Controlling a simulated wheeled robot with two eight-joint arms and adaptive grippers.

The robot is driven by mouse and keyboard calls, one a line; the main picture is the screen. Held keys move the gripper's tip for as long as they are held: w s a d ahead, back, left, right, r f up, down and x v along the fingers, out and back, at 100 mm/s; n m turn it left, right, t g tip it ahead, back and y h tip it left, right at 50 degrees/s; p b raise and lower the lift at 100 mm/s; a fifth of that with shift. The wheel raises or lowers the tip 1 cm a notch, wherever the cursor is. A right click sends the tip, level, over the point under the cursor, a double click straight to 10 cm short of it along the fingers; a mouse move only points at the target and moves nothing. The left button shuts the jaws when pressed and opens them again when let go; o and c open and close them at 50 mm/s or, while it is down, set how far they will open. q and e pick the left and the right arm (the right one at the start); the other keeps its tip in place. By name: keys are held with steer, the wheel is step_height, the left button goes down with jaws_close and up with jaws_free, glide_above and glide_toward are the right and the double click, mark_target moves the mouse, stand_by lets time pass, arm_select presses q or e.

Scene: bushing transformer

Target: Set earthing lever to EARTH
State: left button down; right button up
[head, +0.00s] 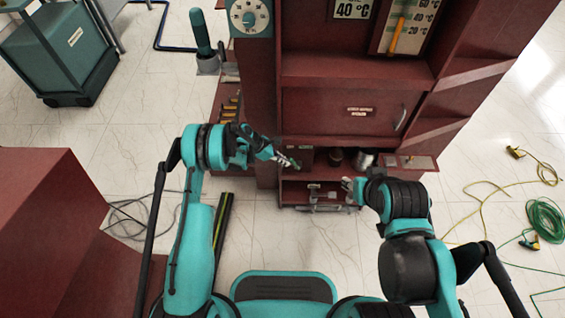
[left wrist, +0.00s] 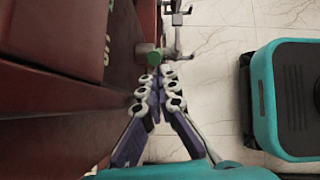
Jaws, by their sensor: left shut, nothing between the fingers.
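My left gripper (head: 283,160) is at the left front of the dark red transformer cabinet (head: 340,112). In the left wrist view its fingers (left wrist: 162,74) are together and empty. A green-ended part (left wrist: 154,58), which may be the earthing lever, is just beyond the fingertips; I cannot tell whether they touch. It also shows small and green in the head view (head: 295,163), beside the left fingertips. Its position marking is not readable. My right gripper (head: 348,185) is in front of the cabinet's lower shelf, too small to read its fingers.
A metal bracket-like fitting (left wrist: 178,32) is close beyond the green end. A small open shelf with a dark round item (head: 335,158) is between my grippers. A teal box (head: 60,50) stands at the back left. Green cable (head: 545,220) lies on the floor at right.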

arm_select(q)
steer(key=shift+d+r, duration=0.35)
steer(key=shift+d, duration=0.1)
steer(key=shift+a, duration=0.1)
steer(key=a+f+p+v, duration=0.1)
steer(key=p+v, duration=0.3)
steer(key=v, duration=0.7)
steer(key=shift+s+a+f, duration=0.15)
steer(key=shift+s+a, duration=0.25)
steer(key=shift+a, duration=0.05)
arm_select(e)
steer(key=r, duration=0.2)
steer(key=a+r, duration=0.1)
steer(key=r, duration=0.1)
steer(key=shift+s, duration=0.35)
